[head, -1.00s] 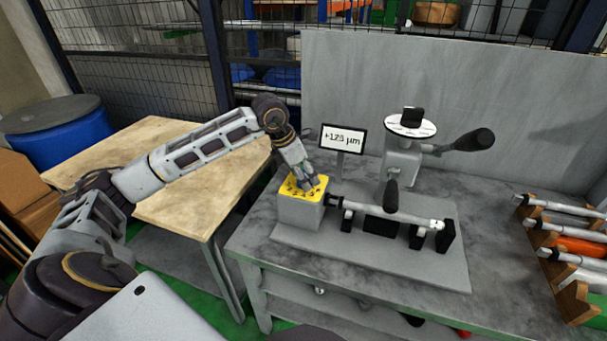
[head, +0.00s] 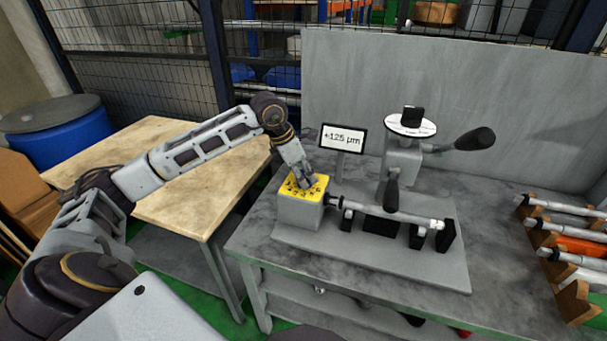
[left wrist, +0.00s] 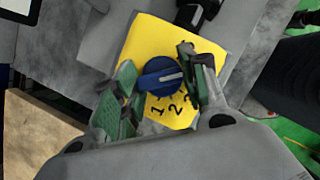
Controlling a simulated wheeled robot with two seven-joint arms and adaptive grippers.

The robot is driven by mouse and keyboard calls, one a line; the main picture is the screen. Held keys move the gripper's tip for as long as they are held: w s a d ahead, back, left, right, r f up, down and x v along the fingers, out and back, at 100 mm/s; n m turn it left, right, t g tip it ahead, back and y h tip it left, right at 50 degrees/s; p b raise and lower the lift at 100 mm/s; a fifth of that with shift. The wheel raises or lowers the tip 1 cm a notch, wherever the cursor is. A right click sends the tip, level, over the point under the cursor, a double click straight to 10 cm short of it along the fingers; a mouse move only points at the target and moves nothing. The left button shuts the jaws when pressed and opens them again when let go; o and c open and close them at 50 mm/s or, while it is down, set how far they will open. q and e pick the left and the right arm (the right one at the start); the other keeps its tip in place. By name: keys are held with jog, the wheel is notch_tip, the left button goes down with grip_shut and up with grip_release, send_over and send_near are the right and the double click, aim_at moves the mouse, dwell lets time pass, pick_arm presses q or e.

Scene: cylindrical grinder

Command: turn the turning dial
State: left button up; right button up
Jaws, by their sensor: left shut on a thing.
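The turning dial (left wrist: 160,76) is a blue round knob with a white pointer line, on a yellow plate marked with black digits. In the head view the yellow plate (head: 293,195) tops a grey block on the grinder, and the dial is hidden by my gripper. My left gripper (head: 303,183) reaches down onto the plate. In the left wrist view my left gripper (left wrist: 157,82) has its green-padded fingers on both sides of the dial and is shut on it. The digits 1 and 2 show below the dial. My right gripper is not in view.
A small display (head: 342,139) behind the block reads about +125 µm. A shaft (head: 405,216) lies to the right of the block. A white disc (head: 410,126) with a black knob stands behind. A rack with shafts (head: 560,225) is at the right. A wooden table (head: 160,150) is at the left.

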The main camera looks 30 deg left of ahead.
pick_arm(q)
jog(key=shift+m+g+h, duration=0.4)
jog(key=shift+m, duration=1.4)
jog(key=shift+m+g, duration=0.3)
jog(key=shift+m, duration=0.3)
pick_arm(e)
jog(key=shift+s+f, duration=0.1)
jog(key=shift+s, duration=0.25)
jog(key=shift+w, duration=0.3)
pick_arm(q)
jog(key=o, duration=1)
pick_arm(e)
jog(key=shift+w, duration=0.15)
